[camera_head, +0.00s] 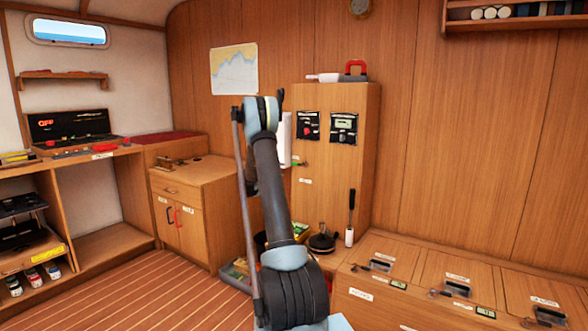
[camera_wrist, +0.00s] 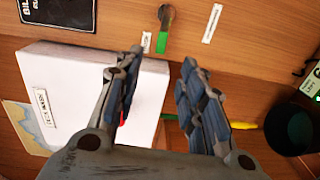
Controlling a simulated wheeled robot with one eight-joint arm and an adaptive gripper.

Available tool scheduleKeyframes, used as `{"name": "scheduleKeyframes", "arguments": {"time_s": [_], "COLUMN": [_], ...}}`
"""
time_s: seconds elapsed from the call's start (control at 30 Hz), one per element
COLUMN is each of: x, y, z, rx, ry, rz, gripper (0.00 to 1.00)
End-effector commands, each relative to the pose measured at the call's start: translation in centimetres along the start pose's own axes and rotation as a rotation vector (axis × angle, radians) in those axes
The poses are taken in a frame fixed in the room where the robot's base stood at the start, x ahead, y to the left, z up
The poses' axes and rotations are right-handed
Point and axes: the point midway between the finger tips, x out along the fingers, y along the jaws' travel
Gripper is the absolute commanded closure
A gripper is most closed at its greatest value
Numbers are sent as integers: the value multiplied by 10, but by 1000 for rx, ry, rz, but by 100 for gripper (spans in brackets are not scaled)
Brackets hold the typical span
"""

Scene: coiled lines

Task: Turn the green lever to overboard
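The green lever (camera_head: 300,163) is on the front of the tall wooden cabinet, below two black panels. In the wrist view the lever (camera_wrist: 162,42) has a green grip on a dark round pivot, with small white labels beside it; their text is too small to read. My gripper (camera_wrist: 160,66) is open, with nothing between its fingertips. Its fingers point toward the cabinet front, and the lever lies just beyond the fingertips, apart from them. In the head view my own arm hides the gripper.
A white box (camera_wrist: 88,75) stands close beside and behind the left finger. A dark cylinder (camera_wrist: 292,130) and a yellow-tipped item (camera_wrist: 245,125) are to the right. Black panels (camera_head: 343,128) sit above the lever. A low bench (camera_head: 410,275) with latches runs along the right.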

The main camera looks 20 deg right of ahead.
Motion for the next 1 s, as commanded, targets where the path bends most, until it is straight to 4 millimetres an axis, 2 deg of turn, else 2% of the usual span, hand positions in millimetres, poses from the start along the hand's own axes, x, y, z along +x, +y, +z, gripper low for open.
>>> {"name": "scheduleKeyframes", "arguments": {"time_s": [0.13,0.37,1.0], "x": [8,23,133], "y": [-12,-14,-10], "z": [-9,-11,-12], "rx": [-24,-30,-29], "ry": [10,12,12], "rz": [29,36,35], "gripper": [63,63,63]}}
